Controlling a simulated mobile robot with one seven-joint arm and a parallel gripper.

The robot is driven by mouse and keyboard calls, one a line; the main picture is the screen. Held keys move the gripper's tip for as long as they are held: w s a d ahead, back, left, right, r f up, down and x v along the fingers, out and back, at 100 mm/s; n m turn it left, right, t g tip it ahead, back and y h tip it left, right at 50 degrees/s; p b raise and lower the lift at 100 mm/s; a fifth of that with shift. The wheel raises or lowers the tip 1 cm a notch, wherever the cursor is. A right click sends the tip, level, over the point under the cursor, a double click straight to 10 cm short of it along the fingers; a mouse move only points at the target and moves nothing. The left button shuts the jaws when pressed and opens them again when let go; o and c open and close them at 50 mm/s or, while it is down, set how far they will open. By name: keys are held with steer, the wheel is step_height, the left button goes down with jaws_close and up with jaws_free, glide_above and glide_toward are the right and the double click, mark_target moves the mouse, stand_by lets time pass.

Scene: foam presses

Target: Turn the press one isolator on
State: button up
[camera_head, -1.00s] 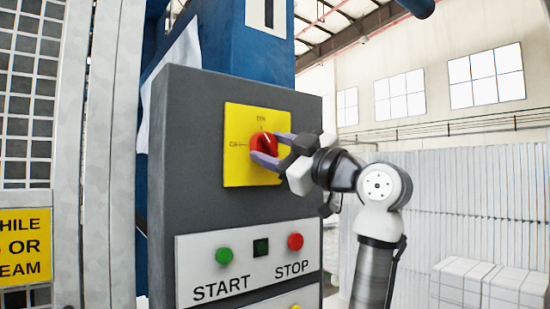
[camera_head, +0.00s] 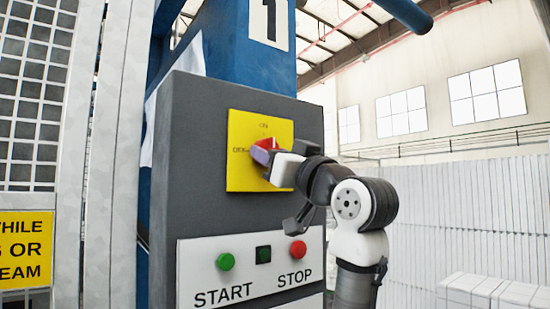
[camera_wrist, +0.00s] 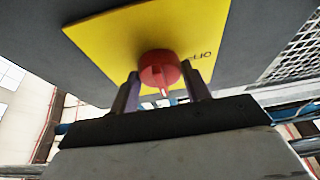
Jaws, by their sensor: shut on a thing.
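The red rotary isolator knob (camera_head: 268,145) sits on a yellow plate (camera_head: 240,177) on the dark grey control box, under the blue column marked 1. ON is printed above it and OFF to its left. My gripper (camera_head: 270,154) comes from the right with its fingers on the knob, partly covering it. In the wrist view the knob (camera_wrist: 158,68) is between the two fingers, and the gripper is shut on it. Its white pointer (camera_wrist: 165,91) points down in that upside-down view, away from the OFF label on the right, roughly toward the ON side; the ON label is hidden there.
Below the knob is a white panel with a green START button (camera_head: 225,262), a dark square indicator (camera_head: 263,254) and a red STOP button (camera_head: 298,249). A mesh guard with a yellow warning sign (camera_head: 26,249) stands at the left. The right side holds pale stacked blocks.

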stand_by(0.4)
steer(key=o, duration=1)
steer(key=b+v, duration=0.5)
steer(key=v, duration=0.8)
steer(key=shift+s+d+f, duration=0.15)
steer(key=shift+s, duration=0.2)
steer(key=shift+s+d, duration=0.1)
